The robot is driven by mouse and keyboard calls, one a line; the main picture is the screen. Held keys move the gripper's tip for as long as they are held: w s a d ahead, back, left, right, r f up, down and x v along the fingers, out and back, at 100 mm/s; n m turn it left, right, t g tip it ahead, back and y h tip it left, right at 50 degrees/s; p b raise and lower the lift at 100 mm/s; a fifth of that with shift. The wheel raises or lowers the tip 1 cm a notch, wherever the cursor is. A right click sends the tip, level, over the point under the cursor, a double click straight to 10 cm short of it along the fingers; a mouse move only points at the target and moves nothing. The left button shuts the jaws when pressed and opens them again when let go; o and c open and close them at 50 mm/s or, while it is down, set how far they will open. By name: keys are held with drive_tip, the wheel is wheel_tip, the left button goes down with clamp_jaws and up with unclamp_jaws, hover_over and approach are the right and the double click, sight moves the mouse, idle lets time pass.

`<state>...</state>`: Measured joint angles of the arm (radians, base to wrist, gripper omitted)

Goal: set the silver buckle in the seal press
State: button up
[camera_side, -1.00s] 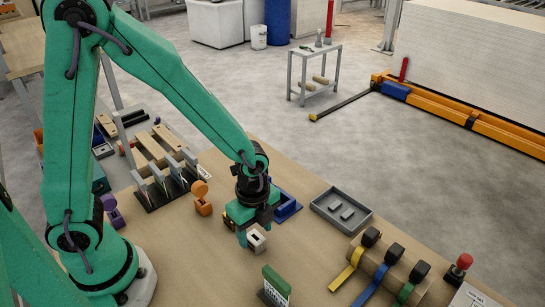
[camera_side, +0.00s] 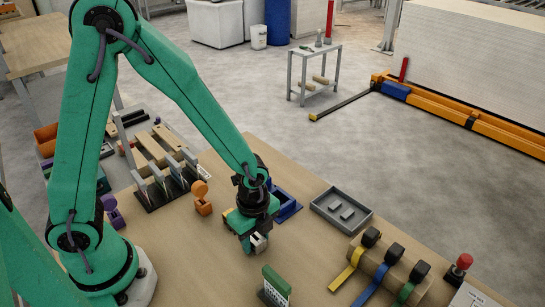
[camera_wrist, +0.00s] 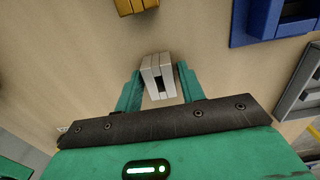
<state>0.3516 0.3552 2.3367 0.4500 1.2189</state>
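The silver buckle (camera_wrist: 158,78) is a small pale grey block with a dark slot. It stands on the wooden bench and also shows in the side view (camera_side: 260,243), partly hidden by my gripper. My gripper (camera_wrist: 160,84) is down around it, one green finger on each side. The fingers look open, with a narrow gap at the right; contact at the left is hard to tell. A blue fixture (camera_side: 290,212) with a dark recess is behind my gripper, and its corner shows in the wrist view (camera_wrist: 245,25). I cannot tell for sure which fixture is the seal press.
An orange fixture (camera_side: 202,199) with a round top is left of my gripper. A grey tray (camera_side: 354,222) with small parts is at the right. A green card stand (camera_side: 276,283) is in front. Yellow, blue and green strap rolls (camera_side: 384,262) are at the front right.

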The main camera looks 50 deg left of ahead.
drive_tip(key=c, duration=0.6)
drive_tip(key=shift+r, duration=0.2)
drive_tip(key=shift+c, duration=0.2)
wheel_tip(320, 180, up, 10)
drive_tip(key=shift+f, duration=0.15)
drive_tip(key=shift+w, duration=0.1)
idle(0.6)
drive_tip(key=shift+w+a, duration=0.15)
drive_tip(key=shift+w, duration=0.4)
drive_tip(key=w+a, duration=0.5)
drive_tip(key=w, duration=0.6)
drive_tip(key=shift+w+a, duration=0.35)
drive_tip(key=shift+a, duration=0.05)
